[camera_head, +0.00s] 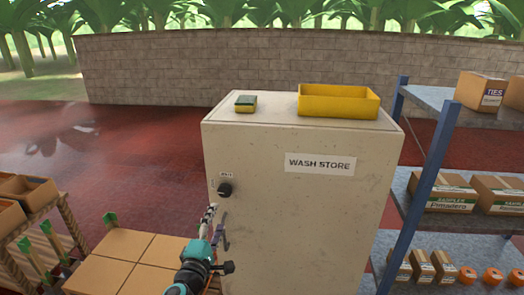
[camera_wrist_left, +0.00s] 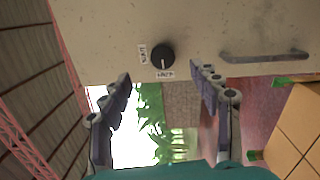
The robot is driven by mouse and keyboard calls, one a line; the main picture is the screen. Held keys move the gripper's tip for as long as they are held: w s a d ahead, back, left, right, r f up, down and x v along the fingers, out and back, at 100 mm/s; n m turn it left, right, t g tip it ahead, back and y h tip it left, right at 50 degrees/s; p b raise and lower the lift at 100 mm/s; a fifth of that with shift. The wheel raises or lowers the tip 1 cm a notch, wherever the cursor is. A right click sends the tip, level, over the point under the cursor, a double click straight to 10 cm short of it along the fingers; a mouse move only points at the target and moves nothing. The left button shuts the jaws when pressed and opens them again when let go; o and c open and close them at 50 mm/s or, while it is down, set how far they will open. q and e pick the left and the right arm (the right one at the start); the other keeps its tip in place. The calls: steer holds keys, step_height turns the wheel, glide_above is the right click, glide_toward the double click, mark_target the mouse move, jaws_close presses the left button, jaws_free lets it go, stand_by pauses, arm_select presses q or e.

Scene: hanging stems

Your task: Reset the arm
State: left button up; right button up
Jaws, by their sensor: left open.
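My left gripper (camera_head: 214,228) is raised in front of the lower left part of the white WASH STORE cabinet (camera_head: 300,220). Its two fingers stand apart in the left wrist view (camera_wrist_left: 160,88), with nothing between them. A black round knob (camera_head: 225,190) sits on the cabinet door above the gripper. In the wrist view the knob (camera_wrist_left: 163,55) is beyond the fingertips, apart from them, with its white mark toward the lower label. The bar handle (camera_wrist_left: 265,57) shows right of the right finger. The door looks shut. My right gripper is in neither view.
A yellow tray (camera_head: 340,104) and a green-yellow sponge (camera_head: 245,104) lie on the cabinet top. A blue-post shelf (camera_head: 440,150) with boxes stands close on the right. Cartons (camera_head: 130,255) stand low at left. Open red floor (camera_head: 130,150) lies behind.

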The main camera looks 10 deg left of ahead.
arm_select(q)
steer(key=s+d+f+m+g+h, duration=0.4)
steer(key=s+d+m+g, duration=0.3)
steer(key=s+d+m, duration=0.55)
steer(key=s+a+f+m+g+y, duration=0.4)
steer(key=s+a+f+m+y, duration=0.1)
steer(key=s+a, duration=0.5)
steer(key=shift+s+a+f+m+g, duration=0.15)
steer(key=shift+s+f+m+g, duration=0.25)
steer(key=shift+f, duration=0.35)
